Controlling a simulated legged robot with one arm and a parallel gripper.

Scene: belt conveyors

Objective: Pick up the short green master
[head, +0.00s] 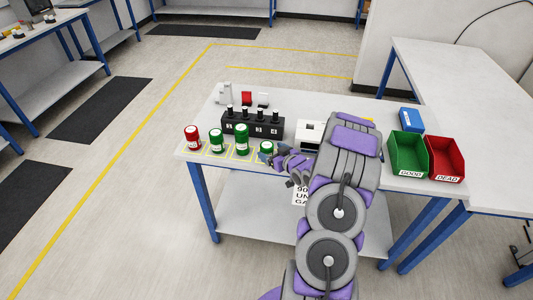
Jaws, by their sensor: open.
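Several cylinders with white tops stand in a row along the front edge of the grey table. From left to right they are a red one (193,138), a green one (216,141), a taller green one (241,139) and a green one (267,147) that looks the lowest. My purple and grey gripper (281,166) is open, just right of and in front of this lowest green cylinder. I cannot tell whether they touch. My arm comes in from the lower right and hides part of the table.
A black block (252,128) with several posts stands behind the row. A white box (311,132) is right of it. Green GOOD (409,172) and red DEAD (447,175) bins and a blue box (411,119) are at the right. Blue table legs (203,200) stand below.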

